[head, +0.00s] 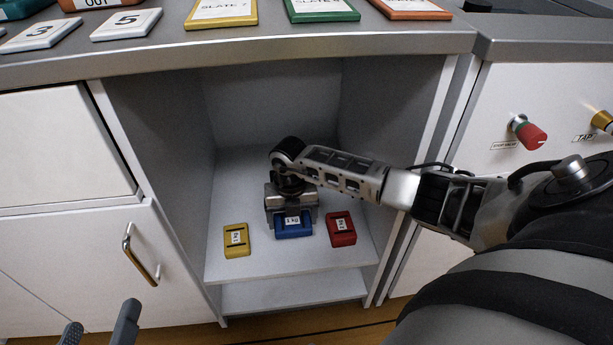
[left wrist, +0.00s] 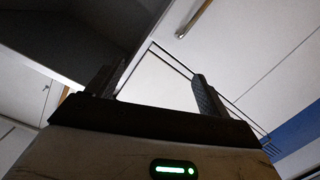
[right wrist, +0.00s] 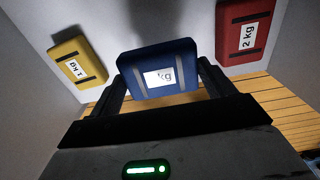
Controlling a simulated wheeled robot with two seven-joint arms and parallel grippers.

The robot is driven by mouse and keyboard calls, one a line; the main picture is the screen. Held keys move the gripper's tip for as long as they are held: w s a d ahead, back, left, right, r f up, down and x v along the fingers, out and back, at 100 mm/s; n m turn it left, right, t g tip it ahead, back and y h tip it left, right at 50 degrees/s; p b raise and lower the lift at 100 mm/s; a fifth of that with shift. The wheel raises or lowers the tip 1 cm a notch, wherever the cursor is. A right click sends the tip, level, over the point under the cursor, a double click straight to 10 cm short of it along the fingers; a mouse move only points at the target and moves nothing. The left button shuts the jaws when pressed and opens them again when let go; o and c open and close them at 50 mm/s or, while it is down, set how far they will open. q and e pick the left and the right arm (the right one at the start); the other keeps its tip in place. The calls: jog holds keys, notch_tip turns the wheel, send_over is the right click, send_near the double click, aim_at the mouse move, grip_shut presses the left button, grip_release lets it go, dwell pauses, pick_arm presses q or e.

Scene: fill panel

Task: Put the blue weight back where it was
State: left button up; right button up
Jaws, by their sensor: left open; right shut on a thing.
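The blue weight (head: 293,225) is at the shelf inside the open cabinet, between a yellow weight (head: 236,240) and a red weight (head: 341,229). My right gripper (head: 291,212) reaches in from the right and is shut on the blue weight; in the right wrist view the blue weight (right wrist: 159,68) sits between its fingers, its label partly reading "kg". I cannot tell whether the weight touches the shelf. My left gripper (head: 98,325) is open and empty at the lower left, in front of the cabinet; its fingers also show in the left wrist view (left wrist: 150,88).
The cabinet shelf (head: 285,261) is bare in front of the weights, with side walls close on both sides. A drawer handle (head: 140,260) is at left, and a red knob (head: 530,134) at right. Coloured slates (head: 322,9) lie on the counter above.

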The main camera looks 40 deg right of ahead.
aim_at(284, 229)
jog(key=shift+w+a+f+b, duration=0.2)
jog(key=shift+w+f+b, duration=0.3)
jog(key=shift+f+b, duration=0.1)
jog(key=shift+w+a+f+b, duration=0.2)
jog(key=shift+w+f+b, duration=0.25)
jog(key=shift+b, duration=0.1)
jog(key=f+b, duration=0.1)
jog(key=b, duration=0.1)
jog(key=f+b, duration=0.1)
jog(key=f, duration=0.1)
jog(key=shift+w+a+f+b, duration=0.15)
jog(key=shift+w+f+b, duration=0.1)
jog(key=shift+b, duration=0.1)
pick_arm(q)
notch_tip(284, 229, up, 10)
jog(key=w+m+t+h, duration=0.1)
jog(key=m+t+h, duration=0.4)
jog(key=m, duration=0.2)
jog(key=shift+w+a+f, duration=0.15)
jog(key=shift+w+a, duration=0.1)
jog(key=shift+w, duration=0.1)
pick_arm(e)
jog(key=o, duration=1.3)
jog(key=shift+s+f, duration=0.15)
jog(key=shift+f, duration=0.1)
pick_arm(q)
jog(key=shift+t+h, duration=0.3)
pick_arm(e)
jog(key=o, duration=0.4)
